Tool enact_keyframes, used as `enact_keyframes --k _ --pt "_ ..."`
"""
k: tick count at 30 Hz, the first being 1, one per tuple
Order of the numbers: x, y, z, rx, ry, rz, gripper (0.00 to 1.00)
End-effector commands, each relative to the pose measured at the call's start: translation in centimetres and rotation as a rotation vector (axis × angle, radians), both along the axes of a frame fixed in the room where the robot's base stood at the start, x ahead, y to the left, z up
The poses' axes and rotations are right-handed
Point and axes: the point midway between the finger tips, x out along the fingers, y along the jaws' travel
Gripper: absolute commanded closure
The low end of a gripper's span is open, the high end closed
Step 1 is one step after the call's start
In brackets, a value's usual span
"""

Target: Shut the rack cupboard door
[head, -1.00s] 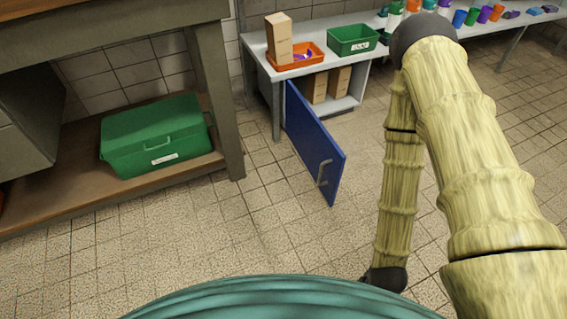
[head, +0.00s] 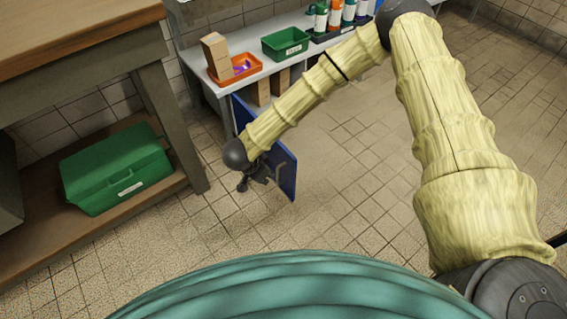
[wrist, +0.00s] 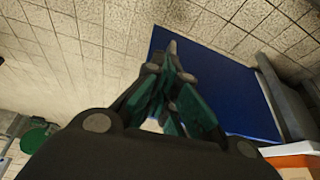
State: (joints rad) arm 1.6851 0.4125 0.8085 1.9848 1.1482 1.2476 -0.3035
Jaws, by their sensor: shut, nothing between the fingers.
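The blue cupboard door (head: 284,172) stands open, swung out from the low rack (head: 222,97) below the bench top. In the head view my arm hides part of the door and its handle. My gripper (head: 247,184) is low, at the left, outer side of the door. In the wrist view my gripper (wrist: 172,52) is shut and empty, its tips in front of the blue door (wrist: 215,85). I cannot tell whether the tips touch the door. Cardboard boxes (head: 261,92) show inside the rack.
An orange tray (head: 240,76) with a box (head: 215,55) and a green bin (head: 286,44) stand on the rack's top. A workbench with a green case (head: 118,168) on its lower shelf is at the left. The tiled floor right of the door is clear.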

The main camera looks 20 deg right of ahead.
Motion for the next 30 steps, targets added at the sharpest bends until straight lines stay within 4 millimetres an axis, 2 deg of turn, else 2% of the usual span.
enact_keyframes --k 1,3,8,14,28,30 --pt "0.7 -0.1 1.6 0.005 0.012 -0.044 1.00" --pt "1.3 -0.1 2.8 0.008 0.028 -0.085 1.00" --pt "1.8 -0.2 3.5 0.011 0.048 -0.125 1.00" --pt "2.0 -0.9 1.3 0.012 0.049 -0.127 1.00" --pt "2.9 -3.6 -6.0 0.011 0.048 -0.125 1.00" --pt "3.3 -4.5 -5.7 0.013 0.045 -0.127 1.00"
